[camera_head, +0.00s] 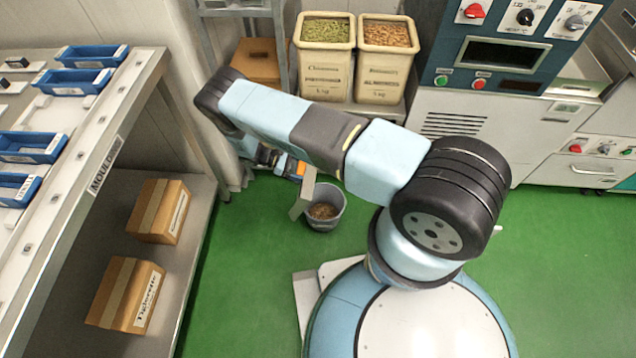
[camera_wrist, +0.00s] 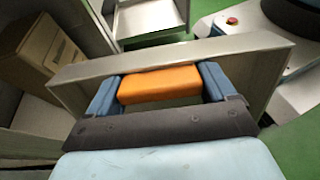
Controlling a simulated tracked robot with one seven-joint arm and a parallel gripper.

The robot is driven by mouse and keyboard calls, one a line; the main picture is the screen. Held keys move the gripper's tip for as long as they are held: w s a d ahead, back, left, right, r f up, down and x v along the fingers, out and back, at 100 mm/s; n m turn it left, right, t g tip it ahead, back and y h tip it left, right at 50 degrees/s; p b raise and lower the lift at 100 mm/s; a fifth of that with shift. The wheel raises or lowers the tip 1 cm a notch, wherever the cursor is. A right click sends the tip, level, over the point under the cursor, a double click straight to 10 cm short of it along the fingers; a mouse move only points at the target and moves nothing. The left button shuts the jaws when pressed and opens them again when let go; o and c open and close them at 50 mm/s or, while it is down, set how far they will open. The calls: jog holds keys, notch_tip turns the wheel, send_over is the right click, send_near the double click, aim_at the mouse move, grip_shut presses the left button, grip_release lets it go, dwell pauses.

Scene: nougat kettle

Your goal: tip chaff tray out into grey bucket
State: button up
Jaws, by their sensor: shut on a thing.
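The chaff tray (camera_head: 303,195) is a grey metal tray, tipped steeply on its edge beside and over the left rim of the grey bucket (camera_head: 324,222). Brown chaff (camera_head: 323,210) lies in the bottom of the bucket. My gripper (camera_head: 291,168) is shut on the tray's orange handle (camera_wrist: 160,84). In the wrist view the tray's grey wall (camera_wrist: 180,52) spans the picture beyond the blue fingers. The inside of the tray is hidden in both views, so I cannot tell whether any chaff is in it. The bucket stands upright on the green floor.
A shelf rack (camera_head: 150,75) with blue trays and cardboard boxes (camera_head: 160,210) stands on the left. Two cream bins (camera_head: 325,75) of nuts stand behind the bucket. A machine (camera_head: 470,130) is at the back right. Green floor (camera_head: 245,270) is clear in front of the bucket.

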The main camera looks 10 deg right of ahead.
jog(key=y, duration=0.1)
jog(key=r+t+y, duration=0.1)
jog(key=y, duration=0.1)
jog(key=shift+r, duration=0.15)
jog(key=y, duration=0.2)
jog(key=r+t+y, duration=0.1)
jog(key=shift+t+y, duration=0.3)
jog(key=shift+y, duration=0.1)
jog(key=y, duration=0.2)
jog(key=r+t+y, duration=0.1)
jog(key=y, duration=0.1)
jog(key=shift+d, duration=0.1)
jog(key=shift+r+t+y, duration=0.35)
jog(key=shift+t+y, duration=0.25)
jog(key=shift+y, duration=0.6)
